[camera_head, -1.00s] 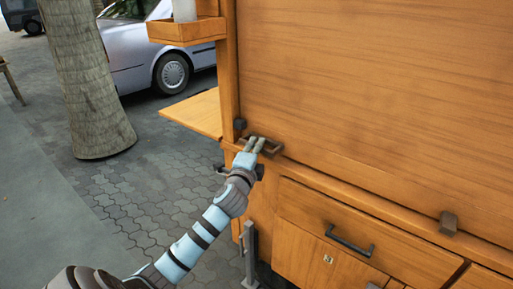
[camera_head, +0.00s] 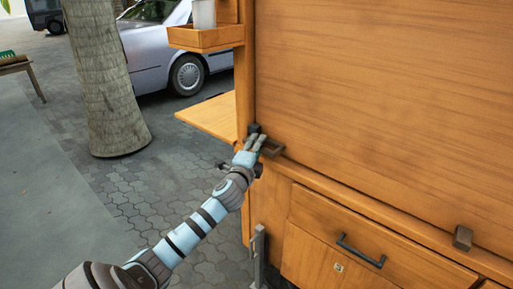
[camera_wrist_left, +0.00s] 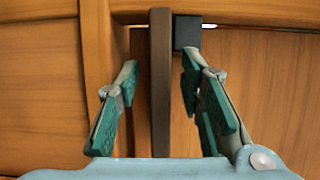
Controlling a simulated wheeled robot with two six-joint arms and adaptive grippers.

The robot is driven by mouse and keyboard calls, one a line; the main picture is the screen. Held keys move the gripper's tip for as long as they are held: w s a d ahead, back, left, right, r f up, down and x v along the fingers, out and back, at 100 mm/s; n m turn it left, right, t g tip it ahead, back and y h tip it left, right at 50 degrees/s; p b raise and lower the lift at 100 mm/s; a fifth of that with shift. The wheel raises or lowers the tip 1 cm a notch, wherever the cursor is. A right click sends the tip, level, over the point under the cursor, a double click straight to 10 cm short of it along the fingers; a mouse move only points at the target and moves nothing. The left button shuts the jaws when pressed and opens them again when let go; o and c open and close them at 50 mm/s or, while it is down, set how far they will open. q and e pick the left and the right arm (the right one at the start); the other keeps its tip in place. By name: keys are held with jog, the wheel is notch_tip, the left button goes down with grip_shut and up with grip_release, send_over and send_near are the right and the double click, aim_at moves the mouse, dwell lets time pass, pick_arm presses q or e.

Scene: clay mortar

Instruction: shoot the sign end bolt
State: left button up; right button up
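The sign end bolt seems to be the brown metal loop (camera_head: 273,150) at the lower left corner of the big wooden panel. In the left wrist view its bar (camera_wrist_left: 160,85) stands upright between my fingers. A small dark block (camera_head: 254,128) sits close to its left in the head view; it also shows behind the bar in the wrist view (camera_wrist_left: 187,30). My left gripper (camera_head: 256,142) is at the loop. Its green-padded fingers (camera_wrist_left: 160,72) are apart, one on each side of the bar, with gaps visible. My right gripper is out of view.
The wooden panel (camera_head: 390,95) fills the right side, with a brown bracket (camera_head: 463,237) on its lower edge. Below is a drawer with a dark handle (camera_head: 361,252). A side shelf (camera_head: 212,115) sticks out left.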

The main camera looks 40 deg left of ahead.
pick_arm(q)
jog(key=v, duration=1.2)
jog(key=shift+a, duration=0.1)
